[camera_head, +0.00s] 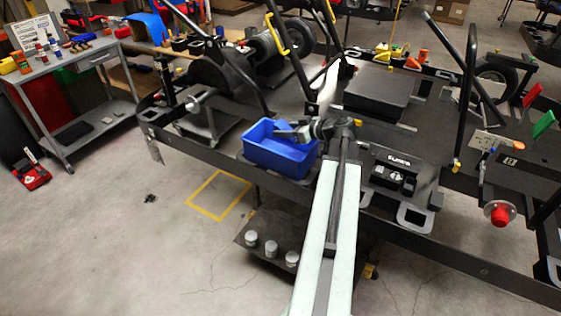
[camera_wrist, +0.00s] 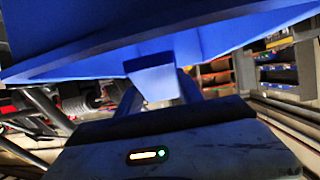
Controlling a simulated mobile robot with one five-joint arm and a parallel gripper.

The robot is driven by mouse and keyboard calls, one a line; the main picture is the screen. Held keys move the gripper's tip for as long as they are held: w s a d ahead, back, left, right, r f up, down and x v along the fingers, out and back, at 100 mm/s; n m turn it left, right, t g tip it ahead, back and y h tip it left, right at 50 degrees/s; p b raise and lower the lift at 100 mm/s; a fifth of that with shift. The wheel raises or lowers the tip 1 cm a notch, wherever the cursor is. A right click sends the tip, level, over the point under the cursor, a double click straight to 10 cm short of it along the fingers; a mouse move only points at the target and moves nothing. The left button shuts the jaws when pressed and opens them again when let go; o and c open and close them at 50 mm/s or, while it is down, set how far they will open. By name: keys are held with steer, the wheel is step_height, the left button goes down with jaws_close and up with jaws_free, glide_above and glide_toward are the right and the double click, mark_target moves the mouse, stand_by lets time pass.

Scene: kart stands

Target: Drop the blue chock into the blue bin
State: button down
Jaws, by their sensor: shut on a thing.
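The blue bin (camera_head: 277,158) stands on the dark kart stand, near its front edge. My gripper (camera_head: 284,133) reaches in from the right, and its fingers are over the bin's opening. In the wrist view my gripper (camera_wrist: 158,92) is shut on a small blue block, the blue chock (camera_wrist: 152,78), between its two fingers. A broad blue surface of the bin (camera_wrist: 70,30) fills the top of that view behind the chock.
A black upright bar with a yellow hook (camera_head: 275,35) rises behind the bin. A black flat box (camera_head: 380,92) lies behind my arm. A red knob (camera_head: 499,215) is at the right. A grey cart (camera_head: 75,62) with small items stands at the left.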

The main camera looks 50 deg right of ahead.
steer(key=shift+f, duration=0.2)
steer(key=c, duration=0.7)
jaws_free()
steer(key=p+v, duration=0.3)
steer(key=v, duration=0.4)
steer(key=shift+s+r, duration=0.1)
steer(key=shift+s, duration=0.25)
